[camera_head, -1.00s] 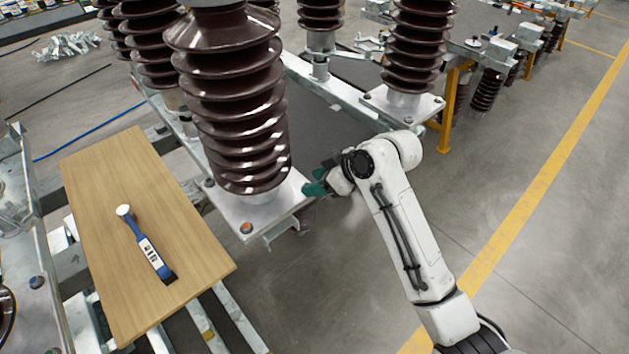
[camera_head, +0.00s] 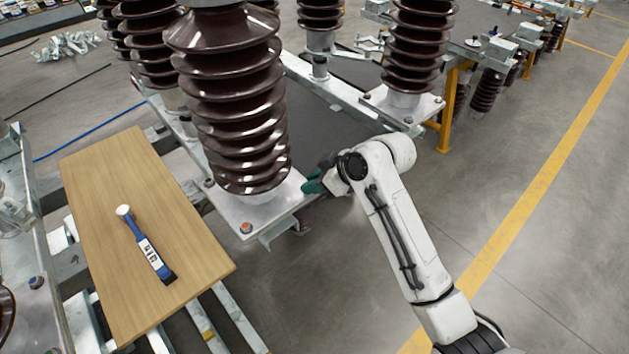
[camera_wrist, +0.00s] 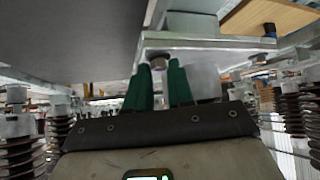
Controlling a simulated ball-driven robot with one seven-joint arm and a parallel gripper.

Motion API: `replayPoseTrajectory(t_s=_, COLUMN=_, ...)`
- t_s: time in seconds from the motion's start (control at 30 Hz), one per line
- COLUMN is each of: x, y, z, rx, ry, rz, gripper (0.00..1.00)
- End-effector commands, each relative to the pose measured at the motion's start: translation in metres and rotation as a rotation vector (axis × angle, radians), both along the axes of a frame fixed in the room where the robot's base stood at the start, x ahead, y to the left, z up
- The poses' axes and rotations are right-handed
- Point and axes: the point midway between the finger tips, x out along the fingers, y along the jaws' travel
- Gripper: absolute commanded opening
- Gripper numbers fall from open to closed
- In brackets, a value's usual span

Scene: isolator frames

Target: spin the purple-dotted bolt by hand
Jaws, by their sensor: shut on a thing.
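A bolt (camera_wrist: 159,62) shows between the tips of my green fingers in the wrist view, beside a pale metal plate (camera_wrist: 195,44). My gripper (camera_wrist: 159,75) is shut on this bolt. In the head view my gripper (camera_head: 312,186) is at the right corner of the base plate (camera_head: 275,213) under the large brown insulator, and the gripped bolt is hidden there. No purple dot is visible on it. Another bolt (camera_head: 246,228), with an orange-red mark, sits at the plate's front corner.
The brown ribbed insulator (camera_head: 232,100) rises close to my gripper. A wooden board (camera_head: 105,190) with a blue-and-white tool (camera_head: 150,255) lies to the left. Another insulator (camera_head: 415,45) stands on the frame behind. The floor to the right is open.

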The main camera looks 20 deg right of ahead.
Motion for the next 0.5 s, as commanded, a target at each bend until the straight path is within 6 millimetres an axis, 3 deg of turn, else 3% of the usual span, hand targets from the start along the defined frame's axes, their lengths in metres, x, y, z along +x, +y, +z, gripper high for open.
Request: replayPoseTrajectory(t_s=0.5, x=-0.0028, y=0.0042, z=0.0022, rx=0.001, ry=0.002, rz=-0.122, gripper=0.0)
